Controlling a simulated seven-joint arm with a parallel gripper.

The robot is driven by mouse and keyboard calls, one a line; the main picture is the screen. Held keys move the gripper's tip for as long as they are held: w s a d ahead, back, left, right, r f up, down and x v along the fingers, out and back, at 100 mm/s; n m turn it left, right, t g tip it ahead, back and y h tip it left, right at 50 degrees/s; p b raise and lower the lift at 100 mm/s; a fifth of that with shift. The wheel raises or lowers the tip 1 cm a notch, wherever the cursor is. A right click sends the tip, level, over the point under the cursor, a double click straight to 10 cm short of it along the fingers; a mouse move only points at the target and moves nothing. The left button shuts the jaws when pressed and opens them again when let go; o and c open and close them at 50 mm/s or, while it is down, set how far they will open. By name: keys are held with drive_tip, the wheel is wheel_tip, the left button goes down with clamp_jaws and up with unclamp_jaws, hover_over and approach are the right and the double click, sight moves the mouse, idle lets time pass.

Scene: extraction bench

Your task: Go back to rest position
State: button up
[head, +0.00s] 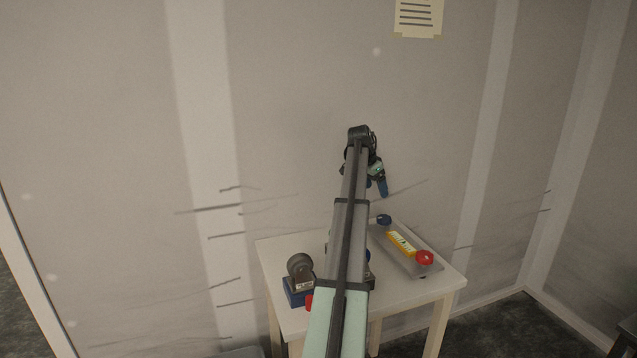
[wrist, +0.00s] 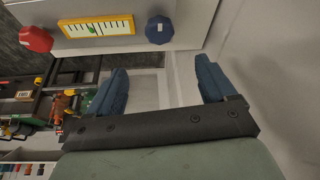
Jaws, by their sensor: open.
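My gripper (head: 379,187) hangs above the back of the white table (head: 295,250), with blue fingertips pointing down. In the wrist view my gripper (wrist: 160,92) is open, its two blue fingers wide apart with nothing between them. A grey tray (head: 427,269) lies on the right part of the table, below and apart from the gripper. On it are a blue knob-like piece (head: 384,219), a yellow block with a white scale (head: 401,243) and a red knob-like piece (head: 425,257). These three also show along the top of the wrist view.
A dark grey round device on a blue base (head: 298,284) stands at the table's left, with a red item (head: 309,302) beside it, partly hidden by my arm. A wall stands close behind the table. The wrist view shows a dark shelf with several items (wrist: 30,105) at left.

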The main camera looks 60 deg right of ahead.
drive_tip(key=w+a+f+n+h, duration=0.1)
drive_tip(key=w+a+f, duration=0.3)
drive_tip(key=w+a, duration=0.4)
drive_tip(key=w+a+f+n+h, duration=0.15)
drive_tip(key=w+a+f, duration=0.25)
drive_tip(key=w+a, duration=0.5)
drive_tip(key=w+a+f+n+h, duration=0.15)
drive_tip(key=w+a+f, duration=0.3)
drive_tip(key=w, duration=0.65)
drive_tip(key=w+a+f+n+y, duration=0.1)
drive_tip(key=w+a+f+n, duration=0.3)
drive_tip(key=a+f, duration=0.75)
drive_tip(key=w+a+f+n, duration=0.3)
drive_tip(key=w+a+f, duration=0.35)
drive_tip(key=a, duration=0.75)
drive_tip(key=s+a+f+n+y, duration=0.25)
drive_tip(key=s+a+f, duration=0.25)
drive_tip(key=a+f, duration=0.65)
drive_tip(key=s+a+f+n+y, duration=0.1)
drive_tip(key=s+a+f+n, duration=0.4)
drive_tip(key=a+f, duration=0.65)
drive_tip(key=s+a+f+n+g+y, duration=0.1)
drive_tip(key=s+a+f, duration=0.4)
drive_tip(key=s+a, duration=0.5)
drive_tip(key=s+a+f+n+g+y, duration=0.2)
drive_tip(key=s+a+f+n, duration=0.3)
drive_tip(key=s+a, duration=0.5)
drive_tip(key=s+f+g, duration=0.1)
drive_tip(key=s, duration=0.7)
